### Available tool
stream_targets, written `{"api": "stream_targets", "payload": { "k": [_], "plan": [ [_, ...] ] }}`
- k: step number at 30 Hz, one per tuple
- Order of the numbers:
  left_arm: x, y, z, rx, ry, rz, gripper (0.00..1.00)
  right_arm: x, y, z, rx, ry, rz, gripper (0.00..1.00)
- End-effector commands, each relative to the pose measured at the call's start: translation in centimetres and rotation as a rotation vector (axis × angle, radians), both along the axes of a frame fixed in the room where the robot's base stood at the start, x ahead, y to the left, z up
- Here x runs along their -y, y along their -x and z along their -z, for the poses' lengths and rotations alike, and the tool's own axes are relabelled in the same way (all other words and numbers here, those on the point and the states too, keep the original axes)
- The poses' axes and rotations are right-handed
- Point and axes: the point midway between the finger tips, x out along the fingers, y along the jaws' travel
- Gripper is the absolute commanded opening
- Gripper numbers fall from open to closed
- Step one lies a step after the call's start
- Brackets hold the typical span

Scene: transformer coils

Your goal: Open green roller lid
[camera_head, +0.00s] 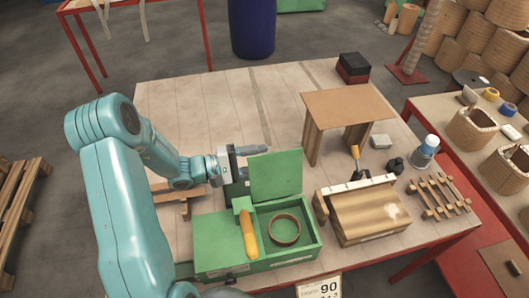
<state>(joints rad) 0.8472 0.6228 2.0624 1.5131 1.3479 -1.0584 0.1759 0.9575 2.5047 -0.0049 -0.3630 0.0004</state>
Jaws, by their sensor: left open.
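A green box (222,240) stands at the front of the wooden table. Its green lid (276,175) stands raised at the back of the right compartment, which shows open. A brown ring (285,230) lies inside that compartment. A yellow-handled tool (249,234) lies on the box's left part, beside the opening. My left gripper (244,170) is open, just left of the raised lid and behind the box. Whether a finger touches the lid I cannot tell. My right gripper is not in view.
A small wooden stand (346,105) and a wooden block with a pale strip (366,212) stand to the right. The table's back left is mostly clear.

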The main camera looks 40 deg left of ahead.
Motion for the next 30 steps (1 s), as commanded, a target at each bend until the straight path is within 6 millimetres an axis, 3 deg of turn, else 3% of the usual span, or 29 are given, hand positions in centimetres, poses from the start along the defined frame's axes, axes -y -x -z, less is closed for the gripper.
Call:
{"api": "stream_targets", "payload": {
  "k": [6, 14, 19, 24, 30],
  "plan": [
    [1.2, -1.4, -0.1, 0.002, 0.0, 0.001, 0.53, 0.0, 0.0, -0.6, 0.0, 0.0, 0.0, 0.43],
    [1.2, -1.5, 0.0, 0.001, 0.0, 0.0, 0.53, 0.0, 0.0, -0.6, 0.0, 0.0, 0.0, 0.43],
    [1.2, -1.5, 0.0, 0.001, 0.0, 0.0, 0.01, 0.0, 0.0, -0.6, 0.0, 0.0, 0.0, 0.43],
    [1.3, -1.4, 0.1, 0.005, -0.005, 0.0, 0.0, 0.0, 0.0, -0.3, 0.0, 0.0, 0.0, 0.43],
    [2.4, -0.5, 0.1, 0.083, -0.096, 0.002, 0.0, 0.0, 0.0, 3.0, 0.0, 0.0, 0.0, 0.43]
  ]
}}
